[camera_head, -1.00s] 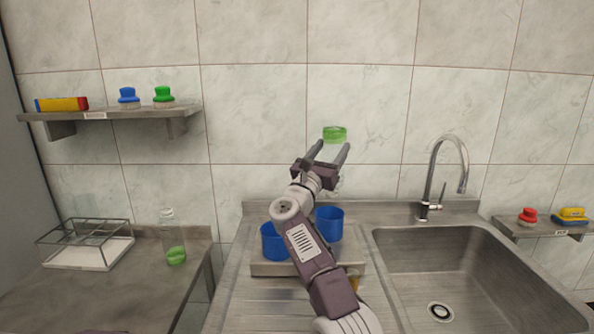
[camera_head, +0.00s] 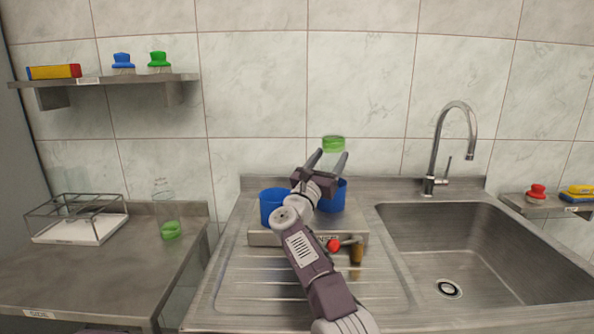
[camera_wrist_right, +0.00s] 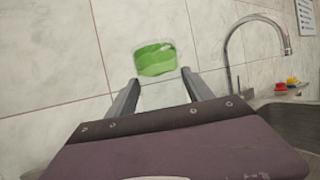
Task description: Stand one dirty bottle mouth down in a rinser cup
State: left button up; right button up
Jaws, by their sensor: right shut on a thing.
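My right gripper (camera_head: 327,160) is shut on a clear bottle with a green end (camera_head: 333,144). The green end is uppermost and the clear part runs down between the fingers. In the right wrist view the green end (camera_wrist_right: 155,60) shows beyond the fingertips. The bottle's lower end is hidden behind my gripper. The gripper is over or just behind the right blue rinser cup (camera_head: 336,197); I cannot tell whether the bottle is inside it. The left blue cup (camera_head: 271,208) looks empty. Another clear bottle (camera_head: 167,214) with green at its bottom stands upright on the left counter. My left gripper is not in view.
The cups sit on a metal rinser block (camera_head: 262,238) with a red-ended lever (camera_head: 333,245). The sink (camera_head: 440,240) and tap (camera_head: 437,150) are to the right. A wire rack (camera_head: 78,222) stands on the left counter. Shelves (camera_head: 110,80) hold brushes.

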jog(key=shift+f, duration=0.1)
jog(key=shift+s+f+b, duration=0.2)
jog(key=shift+f+b, duration=0.15)
jog(key=shift+b, duration=0.2)
